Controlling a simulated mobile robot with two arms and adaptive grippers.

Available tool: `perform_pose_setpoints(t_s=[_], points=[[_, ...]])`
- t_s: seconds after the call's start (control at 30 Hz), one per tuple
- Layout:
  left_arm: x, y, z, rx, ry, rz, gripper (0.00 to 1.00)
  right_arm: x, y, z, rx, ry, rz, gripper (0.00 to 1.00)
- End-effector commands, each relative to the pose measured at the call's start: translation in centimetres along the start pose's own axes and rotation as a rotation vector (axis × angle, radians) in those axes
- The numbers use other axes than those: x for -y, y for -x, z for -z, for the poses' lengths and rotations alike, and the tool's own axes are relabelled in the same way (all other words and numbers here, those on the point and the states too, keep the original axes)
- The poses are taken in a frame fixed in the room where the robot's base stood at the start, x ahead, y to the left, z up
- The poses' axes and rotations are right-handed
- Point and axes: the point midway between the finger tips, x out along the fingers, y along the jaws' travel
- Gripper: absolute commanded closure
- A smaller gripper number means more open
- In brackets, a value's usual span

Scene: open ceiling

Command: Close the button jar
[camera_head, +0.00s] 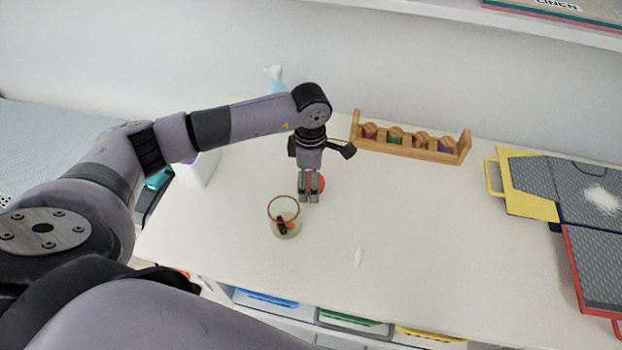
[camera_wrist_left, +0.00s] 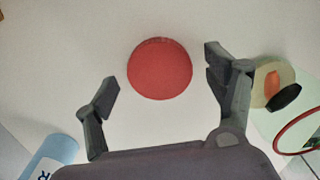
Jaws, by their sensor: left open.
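The button jar (camera_head: 285,226) stands open on the table, a clear jar with an orange-red rim and dark and orange items inside. In the left wrist view the jar (camera_wrist_left: 288,122) is at the right edge, partly cut off. A round red lid (camera_head: 318,183) lies flat on the table just behind and right of the jar. In the left wrist view the lid (camera_wrist_left: 160,68) is between and just beyond my fingertips. My left gripper (camera_head: 309,197) points down over the lid, fingers apart and empty; it also shows in the left wrist view (camera_wrist_left: 162,88). My right gripper is not in view.
A wooden rack (camera_head: 410,146) with several spools stands at the table's back. Grey and yellow boards (camera_head: 525,180) lie at the right. A small white piece (camera_head: 359,257) lies in front. A spray bottle (camera_head: 275,80) stands behind my arm. The table's middle right is clear.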

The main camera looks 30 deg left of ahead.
Motion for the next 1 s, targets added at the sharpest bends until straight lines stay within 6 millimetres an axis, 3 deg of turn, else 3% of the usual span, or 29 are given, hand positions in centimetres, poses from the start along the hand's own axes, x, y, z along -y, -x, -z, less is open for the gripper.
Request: perform_pose_setpoints(t_s=[0.2, 0.67, 1.0], points=[[0.00, 0.03, -0.01, 0.000, 0.000, 0.000, 0.23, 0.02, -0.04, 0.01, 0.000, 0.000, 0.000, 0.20], [-0.01, 0.06, 0.00, 0.000, 0.000, 0.000, 0.54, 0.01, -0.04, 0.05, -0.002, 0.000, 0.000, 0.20], [-0.07, 0.45, -0.04, 0.001, 0.000, -0.002, 0.55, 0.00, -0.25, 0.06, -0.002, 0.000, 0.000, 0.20]])
